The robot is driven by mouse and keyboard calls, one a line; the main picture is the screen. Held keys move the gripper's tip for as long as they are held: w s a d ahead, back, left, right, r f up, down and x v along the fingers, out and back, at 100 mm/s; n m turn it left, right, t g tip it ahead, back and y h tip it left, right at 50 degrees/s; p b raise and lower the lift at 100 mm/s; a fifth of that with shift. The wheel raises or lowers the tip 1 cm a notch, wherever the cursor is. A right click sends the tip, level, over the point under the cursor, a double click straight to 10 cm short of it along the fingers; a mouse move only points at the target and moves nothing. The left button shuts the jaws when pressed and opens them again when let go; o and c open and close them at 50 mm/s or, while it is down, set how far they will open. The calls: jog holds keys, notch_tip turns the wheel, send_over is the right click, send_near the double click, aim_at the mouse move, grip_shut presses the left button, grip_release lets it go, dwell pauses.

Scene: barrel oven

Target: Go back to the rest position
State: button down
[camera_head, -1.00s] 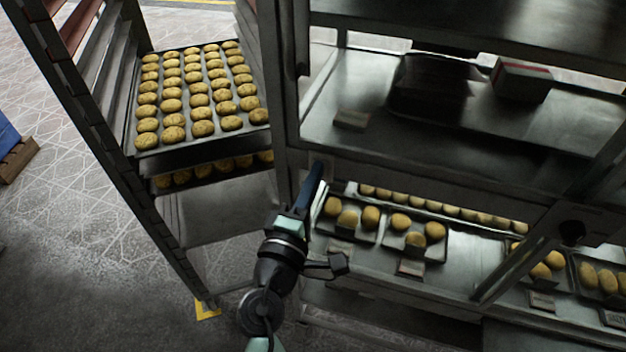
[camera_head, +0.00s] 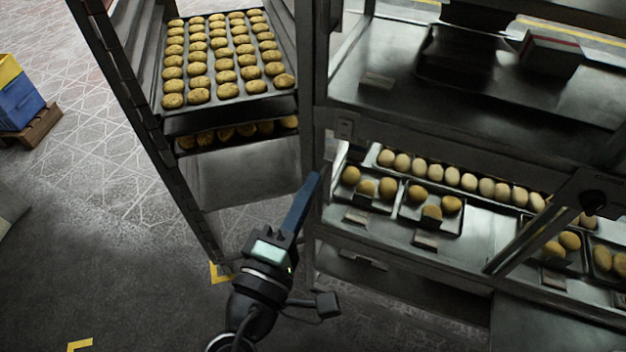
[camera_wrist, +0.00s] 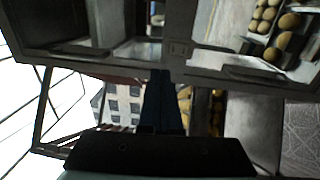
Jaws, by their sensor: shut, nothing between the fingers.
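My gripper (camera_head: 308,188) shows in the head view in front of the gap between the tray rack and the steel shelf unit. Its blue fingers are closed together with nothing between them. In the wrist view the fingers (camera_wrist: 161,90) point up the picture toward a grey metal frame. I cannot tell from the pictures whether the fingertips touch the frame. My wrist and forearm run down to the bottom edge of the head view.
A rack holds a tray of buns (camera_head: 232,96) at left, with another tray below. The steel shelf unit (camera_head: 400,105) fills the right, with small bun trays (camera_head: 436,222) on its lower shelf. Blue crates (camera_head: 18,98) stand on a pallet (camera_head: 36,126) far left. Floor at lower left is clear.

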jog(key=shift+s, duration=0.1)
dwell(0.3)
jog(key=w+d+r+m+t+y+p, duration=0.15)
jog(key=r+m, duration=0.35)
jog(key=r, duration=0.8)
jog(key=w+d+r+m+t+p, duration=0.2)
jog(key=r+m, duration=0.4)
jog(key=r, duration=0.8)
jog(key=s+r+m+t+y+p, duration=0.1)
jog(key=s+r, duration=0.4)
jog(key=r, duration=0.5)
jog(key=s+r+m+t+y, duration=0.2)
jog(key=s+r+t+y, duration=0.1)
jog(key=r, duration=0.7)
jog(key=shift+s+a+t+y+p, duration=0.35)
jog(key=shift+s+a+t, duration=0.1)
jog(key=shift+s+t, duration=0.45)
jog(key=shift+d, duration=0.15)
